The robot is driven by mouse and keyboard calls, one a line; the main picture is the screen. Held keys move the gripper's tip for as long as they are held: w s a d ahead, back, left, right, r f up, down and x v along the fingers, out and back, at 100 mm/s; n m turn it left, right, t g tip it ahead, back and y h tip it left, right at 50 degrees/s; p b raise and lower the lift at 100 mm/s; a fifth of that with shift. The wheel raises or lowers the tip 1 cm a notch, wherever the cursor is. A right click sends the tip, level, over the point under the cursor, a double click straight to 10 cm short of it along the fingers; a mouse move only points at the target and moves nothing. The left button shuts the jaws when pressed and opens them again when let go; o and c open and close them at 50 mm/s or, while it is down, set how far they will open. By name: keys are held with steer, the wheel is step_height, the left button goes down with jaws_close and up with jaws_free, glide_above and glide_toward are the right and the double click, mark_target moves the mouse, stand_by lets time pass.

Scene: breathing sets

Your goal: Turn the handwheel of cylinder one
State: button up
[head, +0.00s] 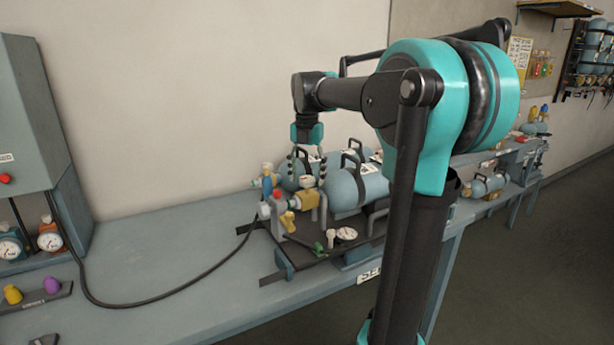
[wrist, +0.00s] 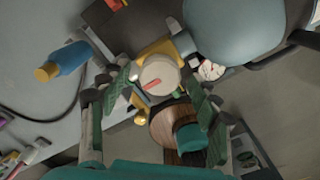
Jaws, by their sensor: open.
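A cream round handwheel (wrist: 158,80) with a red mark sits on a yellow valve body (wrist: 158,49) in the wrist view. It also shows in the head view (head: 307,182), at the near end of a grey-blue cylinder (head: 356,188). I see no number on the cylinder. My gripper (wrist: 159,88) is open, with one green-padded finger on each side of the handwheel. In the head view, my gripper (head: 307,168) points down from above the valve. I cannot tell whether either finger touches the wheel.
A second cylinder (head: 304,171) lies behind, with another valve (head: 268,169). A small gauge (wrist: 211,70) is close to the right finger. A black hose (head: 165,294) runs left across the bench (head: 150,245). The bench is mostly clear to the left.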

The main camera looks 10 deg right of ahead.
steer(key=shift+f, duration=0.1)
steer(key=shift+c, duration=0.4)
steer(key=c, duration=1.1)
steer(key=shift+m, duration=0.4)
